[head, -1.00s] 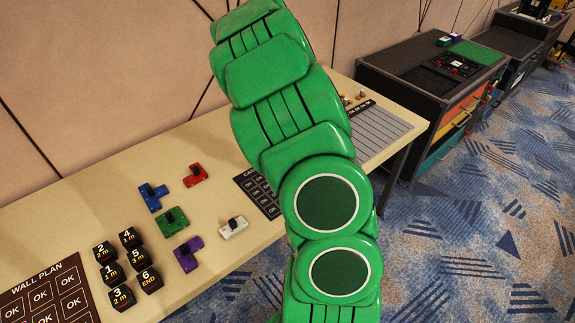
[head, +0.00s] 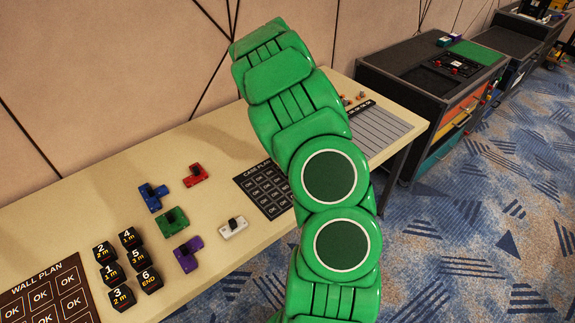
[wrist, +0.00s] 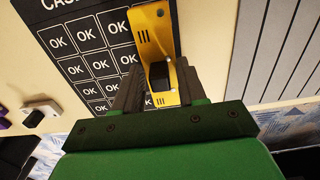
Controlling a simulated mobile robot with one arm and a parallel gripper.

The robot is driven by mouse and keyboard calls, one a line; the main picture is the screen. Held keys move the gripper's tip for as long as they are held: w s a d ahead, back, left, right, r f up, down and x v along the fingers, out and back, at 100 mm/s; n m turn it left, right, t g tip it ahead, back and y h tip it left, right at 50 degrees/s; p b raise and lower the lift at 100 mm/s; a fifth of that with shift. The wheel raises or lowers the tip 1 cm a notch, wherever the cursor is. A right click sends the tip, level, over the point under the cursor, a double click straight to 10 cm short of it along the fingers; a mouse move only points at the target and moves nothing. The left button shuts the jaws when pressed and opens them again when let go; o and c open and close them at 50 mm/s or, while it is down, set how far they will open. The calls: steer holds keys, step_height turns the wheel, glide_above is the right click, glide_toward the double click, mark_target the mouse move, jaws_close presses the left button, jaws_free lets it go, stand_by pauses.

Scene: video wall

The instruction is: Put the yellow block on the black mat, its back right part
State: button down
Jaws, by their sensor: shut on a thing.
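The yellow block (wrist: 148,22) is in the wrist view, with dark marks on its face. My gripper (wrist: 160,80) is shut on it, one dark finger on each side. The block appears over the right side of a black mat (wrist: 93,60) with OK cells; its height above the mat is hard to tell. In the head view this mat (head: 258,186), headed CASE PLAN, lies on the beige table, its right side partly behind my arm. My gripper and the yellow block are hidden there.
Red (head: 195,175), blue (head: 152,198), green (head: 172,222), purple (head: 187,256) and white (head: 234,230) blocks lie left of the mat. Several numbered black pieces (head: 121,297) and a dark WALL PLAN board (head: 45,300) are farther left. A grey lined board (head: 382,135) lies right.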

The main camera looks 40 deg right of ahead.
steer(key=shift+f, duration=1.3)
steer(key=shift+f, duration=0.1)
steer(key=c, duration=0.6)
jaws_free()
steer(key=shift+c, duration=0.2)
step_height(320, 180, up, 12)
steer(key=shift+s+r, duration=0.1)
